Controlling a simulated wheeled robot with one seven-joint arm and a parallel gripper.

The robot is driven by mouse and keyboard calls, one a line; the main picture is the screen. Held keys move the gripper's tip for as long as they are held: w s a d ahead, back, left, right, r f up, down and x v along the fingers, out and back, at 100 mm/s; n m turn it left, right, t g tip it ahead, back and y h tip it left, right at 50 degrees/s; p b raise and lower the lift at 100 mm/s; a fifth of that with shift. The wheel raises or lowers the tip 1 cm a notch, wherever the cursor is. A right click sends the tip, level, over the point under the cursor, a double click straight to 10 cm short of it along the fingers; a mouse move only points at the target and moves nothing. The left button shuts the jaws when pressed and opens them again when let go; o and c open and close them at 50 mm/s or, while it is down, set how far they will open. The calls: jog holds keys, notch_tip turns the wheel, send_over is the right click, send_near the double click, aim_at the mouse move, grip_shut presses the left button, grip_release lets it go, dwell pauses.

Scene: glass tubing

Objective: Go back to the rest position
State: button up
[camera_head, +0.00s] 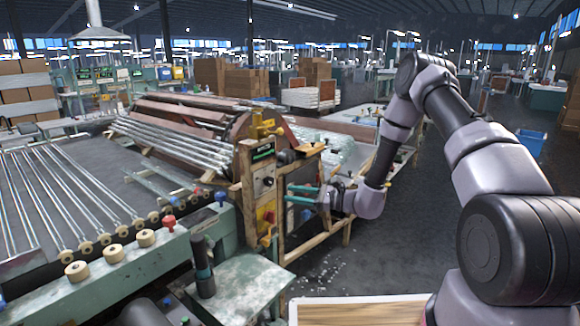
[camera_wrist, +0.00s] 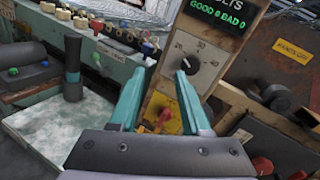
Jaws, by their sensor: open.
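My gripper (camera_head: 288,194) is open and empty, with its two teal fingers apart and pointing left at the wooden control panel (camera_head: 248,195). In the wrist view my gripper (camera_wrist: 159,71) has its fingertips on either side of the panel's lower part. A dial (camera_wrist: 198,63) with a black knob is beyond the right fingertip. A yellow plate with a red knob (camera_wrist: 165,116) shows between the fingers. I cannot tell how far the fingertips are from the panel. My arm reaches out from the right side of the head view.
A green bench (camera_head: 120,262) with several spools and glass tubes is at the left. A black upright lever (camera_head: 203,268) stands on a pale plate (camera_head: 245,290). A wooden board (camera_head: 360,311) lies at the bottom. Open floor (camera_head: 420,215) lies to the right.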

jog(key=s+d+r+n+g+h, duration=0.25)
jog(key=s+r+n, duration=0.3)
jog(key=r, duration=0.45)
jog(key=s+d+r+n+g+h, duration=0.25)
jog(key=s+r+n+g, duration=0.2)
jog(key=s+r, duration=0.4)
jog(key=s+d+r+n+t+h, duration=0.4)
jog(key=s+d+r+t+h, duration=0.5)
jog(key=s+d+r, duration=0.5)
jog(key=d+r+h, duration=0.1)
jog(key=d+r, duration=0.1)
jog(key=d, duration=0.2)
jog(key=shift+s+r, duration=0.2)
jog(key=shift+s, duration=0.2)
